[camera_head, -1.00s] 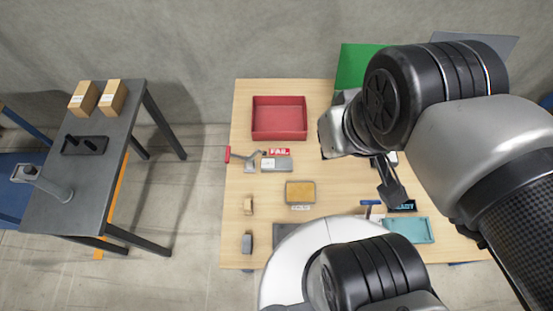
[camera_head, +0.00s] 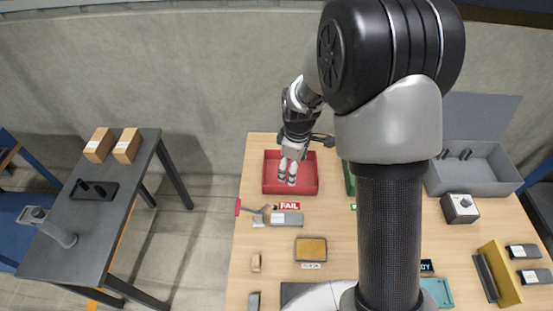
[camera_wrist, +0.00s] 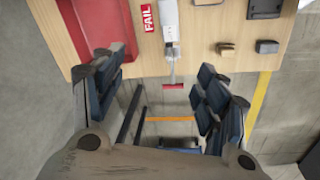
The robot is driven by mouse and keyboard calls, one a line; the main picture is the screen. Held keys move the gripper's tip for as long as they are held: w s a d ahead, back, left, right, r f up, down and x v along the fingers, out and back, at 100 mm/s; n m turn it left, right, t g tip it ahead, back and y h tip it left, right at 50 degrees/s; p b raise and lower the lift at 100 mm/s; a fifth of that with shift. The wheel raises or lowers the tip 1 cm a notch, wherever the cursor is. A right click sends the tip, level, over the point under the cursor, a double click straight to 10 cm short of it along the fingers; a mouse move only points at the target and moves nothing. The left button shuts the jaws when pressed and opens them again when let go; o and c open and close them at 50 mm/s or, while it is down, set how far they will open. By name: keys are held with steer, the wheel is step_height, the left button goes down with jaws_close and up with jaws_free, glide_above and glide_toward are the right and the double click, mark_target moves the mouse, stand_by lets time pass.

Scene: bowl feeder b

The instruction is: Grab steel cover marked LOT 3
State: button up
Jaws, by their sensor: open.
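No LOT 3 marking is readable, so I cannot tell which piece is the steel cover. A grey labelled piece (camera_head: 287,219) lies below the red FAIL sign (camera_head: 289,205); its print is too small to read. Two dark grey pieces with white labels, an upper one (camera_head: 524,251) and a lower one (camera_head: 534,276), lie at the table's right side. My gripper (camera_head: 287,178) is above the red tray (camera_head: 270,186) in the head view. In the wrist view my gripper (camera_wrist: 155,75) has its fingers wide apart with nothing held between them.
A red-handled tool (camera_head: 262,210) lies left of the grey labelled piece. A tan-filled tray (camera_head: 311,249) and small blocks are nearer the front. A grey open case (camera_head: 470,178), a black-and-grey box (camera_head: 460,208) and a yellow upright plate (camera_head: 499,272) stand at the right. My arm hides the table's middle.

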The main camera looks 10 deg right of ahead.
step_height(320, 180, down, 17)
steer(key=w+a+n+g, duration=0.1)
steer(key=n, duration=0.3)
steer(key=b, duration=0.4)
glide_above(287, 218)
steer(key=f, duration=1.2)
steer(key=shift+s+a+f, duration=0.1)
steer(key=shift+a+f, duration=0.05)
steer(key=shift+a, duration=0.2)
steer(key=shift+d+f+b, duration=0.15)
steer(key=shift+f+b, duration=0.4)
steer(key=shift+f, duration=1)
steer(key=shift+d+f+b, duration=0.1)
steer(key=shift+f+b, duration=0.45)
steer(key=shift+f, duration=0.95)
steer(key=shift+r, duration=0.1)
steer(key=c, duration=1.4)
